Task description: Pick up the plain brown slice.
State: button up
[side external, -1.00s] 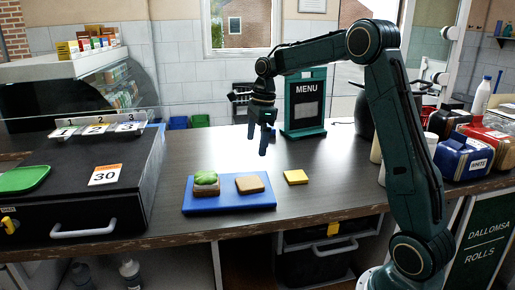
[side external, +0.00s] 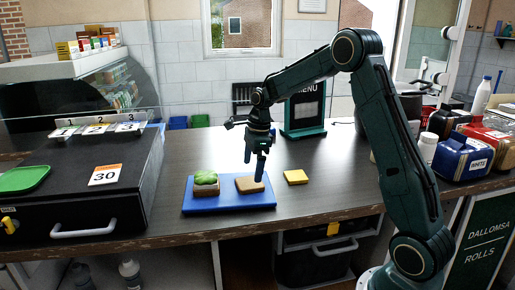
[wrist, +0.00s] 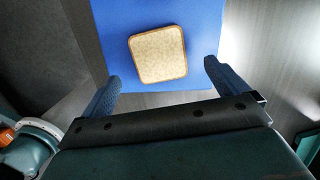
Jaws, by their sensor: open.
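The plain brown slice (side external: 249,184) lies flat on the right part of a blue board (side external: 228,203). In the wrist view the slice (wrist: 158,54) is a tan rounded square with a browner rim, ahead of the fingers and between their lines. My gripper (side external: 254,170) points down just above the slice in the side view; whether a fingertip touches it I cannot tell. In the wrist view my gripper (wrist: 158,80) has its two fingers wide apart with nothing between them.
A slice topped with green (side external: 206,183) sits on the board's left part. A yellow square (side external: 295,177) lies on the counter to the right. A menu stand (side external: 304,108) is behind my gripper. A black box (side external: 85,185) stands at left. The counter behind the board is clear.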

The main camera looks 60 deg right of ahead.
aim_at(250, 182)
jog(key=shift+w+a+f, duration=0.1)
jog(key=shift+a+f, duration=0.05)
jog(key=shift+f, duration=1)
jog(key=shift+w+a+f, duration=0.1)
jog(key=shift+a+f, duration=0.05)
jog(key=shift+f, duration=0.95)
jog(key=c, duration=1.1)
